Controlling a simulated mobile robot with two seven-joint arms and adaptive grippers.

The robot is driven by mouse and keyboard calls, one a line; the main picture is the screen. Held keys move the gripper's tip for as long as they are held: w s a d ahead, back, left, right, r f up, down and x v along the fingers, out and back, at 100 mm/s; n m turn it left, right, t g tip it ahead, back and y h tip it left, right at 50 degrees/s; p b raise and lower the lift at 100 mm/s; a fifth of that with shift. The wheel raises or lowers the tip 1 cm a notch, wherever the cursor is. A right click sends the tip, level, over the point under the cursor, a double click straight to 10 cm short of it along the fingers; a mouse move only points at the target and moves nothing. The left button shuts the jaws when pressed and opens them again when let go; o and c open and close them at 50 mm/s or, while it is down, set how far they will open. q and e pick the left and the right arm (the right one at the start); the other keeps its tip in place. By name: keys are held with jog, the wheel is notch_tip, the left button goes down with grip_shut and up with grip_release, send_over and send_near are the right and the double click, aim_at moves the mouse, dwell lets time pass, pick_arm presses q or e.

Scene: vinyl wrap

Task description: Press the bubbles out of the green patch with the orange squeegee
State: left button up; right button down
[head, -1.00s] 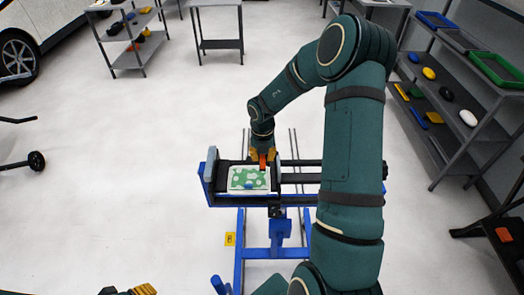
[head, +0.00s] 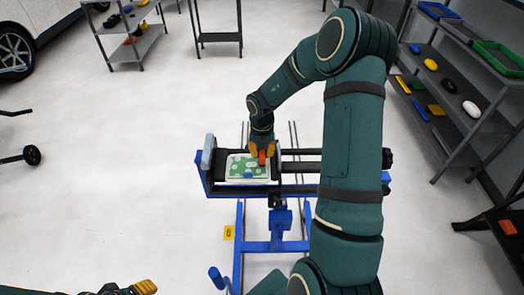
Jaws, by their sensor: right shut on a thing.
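The green patch (head: 240,165) with pale bubble spots lies on a white panel (head: 233,180) on the blue stand (head: 222,191). My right gripper (head: 263,151) is over the patch's right part, fingers pointing down. It is shut on the orange squeegee (head: 262,158), whose lower end is at the patch; I cannot tell whether it touches. A small blue thing (head: 248,174) shows near the patch's front edge. My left gripper (head: 143,287) is at the bottom left edge, mostly cut off, and its jaws cannot be made out.
A shelf (head: 470,105) with trays and several coloured items stands at the right. Another shelf (head: 135,45) and a small table (head: 218,37) stand at the back. A wheeled thing (head: 31,155) is at the left. The floor left of the stand is clear.

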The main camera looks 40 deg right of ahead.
jog(key=shift+f, duration=0.8)
dwell(0.4)
jog(key=shift+w+a+r, duration=0.1)
jog(key=shift+w+a, duration=0.4)
jog(key=shift+a, duration=0.1)
jog(key=shift+w+a+p, duration=0.2)
jog(key=shift+a+p, duration=0.05)
jog(key=shift+p, duration=0.05)
jog(key=shift+w+a, duration=0.1)
jog(key=shift+w+a+p, duration=0.35)
jog(key=shift+w+a, duration=0.25)
jog(key=shift+a, duration=0.1)
jog(key=shift+a, duration=0.1)
jog(key=shift+w+a+p, duration=0.35)
jog(key=shift+w+a, duration=0.4)
jog(key=shift+a, duration=0.05)
jog(key=shift+a, duration=0.1)
